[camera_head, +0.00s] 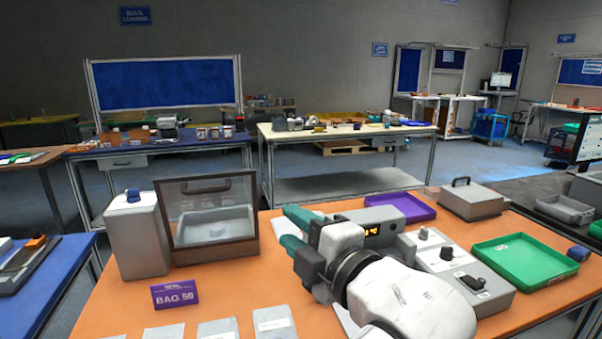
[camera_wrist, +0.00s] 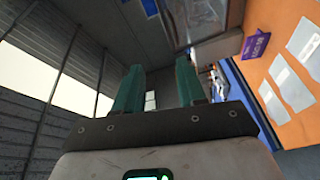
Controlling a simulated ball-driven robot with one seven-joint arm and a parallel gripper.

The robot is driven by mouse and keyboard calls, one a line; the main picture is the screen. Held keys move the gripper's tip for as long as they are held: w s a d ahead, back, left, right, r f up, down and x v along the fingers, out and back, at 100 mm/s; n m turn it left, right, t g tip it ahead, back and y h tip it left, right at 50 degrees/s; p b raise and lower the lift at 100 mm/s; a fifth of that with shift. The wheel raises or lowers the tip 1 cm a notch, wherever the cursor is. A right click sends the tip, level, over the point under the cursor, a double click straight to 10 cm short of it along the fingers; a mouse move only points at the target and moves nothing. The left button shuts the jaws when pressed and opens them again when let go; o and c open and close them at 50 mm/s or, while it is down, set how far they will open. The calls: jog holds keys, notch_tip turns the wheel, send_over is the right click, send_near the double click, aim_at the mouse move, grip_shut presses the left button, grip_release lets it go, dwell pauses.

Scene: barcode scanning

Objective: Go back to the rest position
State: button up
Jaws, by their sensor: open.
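My gripper (camera_head: 294,228) is above the orange table (camera_head: 210,298) in the head view, with its green fingers pointing left, toward the clear-fronted box. In the wrist view my gripper (camera_wrist: 160,88) shows two green fingers apart with nothing between them. It is open and empty. My white and grey arm reaches in from the lower right and hides part of the table behind it.
A clear-fronted box (camera_head: 210,215), a white canister (camera_head: 137,235) and a purple "BAG 50" sign (camera_head: 175,293) stand at left. Flat bags (camera_head: 217,329) lie in front. A purple tray (camera_head: 400,207), grey control box (camera_head: 462,277) and green tray (camera_head: 523,261) are at right.

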jog(key=s+d+f+m+g+h, duration=0.25)
jog(key=d+f+m, duration=0.2)
jog(key=f, duration=0.45)
jog(key=s+d+f+m+g+h, duration=0.1)
jog(key=s+d+f+m+h, duration=0.25)
jog(key=f, duration=0.55)
jog(key=s+d+f+m+g+h, duration=0.1)
jog(key=s+d+f+m, duration=0.1)
jog(key=d+f+m, duration=0.55)
jog(key=s+d+f+m+g+h, duration=0.1)
jog(key=s+d+f+m+g, duration=0.1)
jog(key=s+f, duration=0.4)
jog(key=s+d+f+m+g+h, duration=0.1)
jog(key=s+d+f+m+g, duration=0.2)
jog(key=s, duration=0.9)
jog(key=s+d+f+m+g+h+b, duration=0.1)
jog(key=s+d+f+m+g, duration=0.2)
jog(key=s+d+f, duration=0.4)
notch_tip(320, 180, down, 3)
jog(key=shift+s+d+r+g, duration=0.2)
jog(key=shift+s+g, duration=0.35)
jog(key=shift+s, duration=0.45)
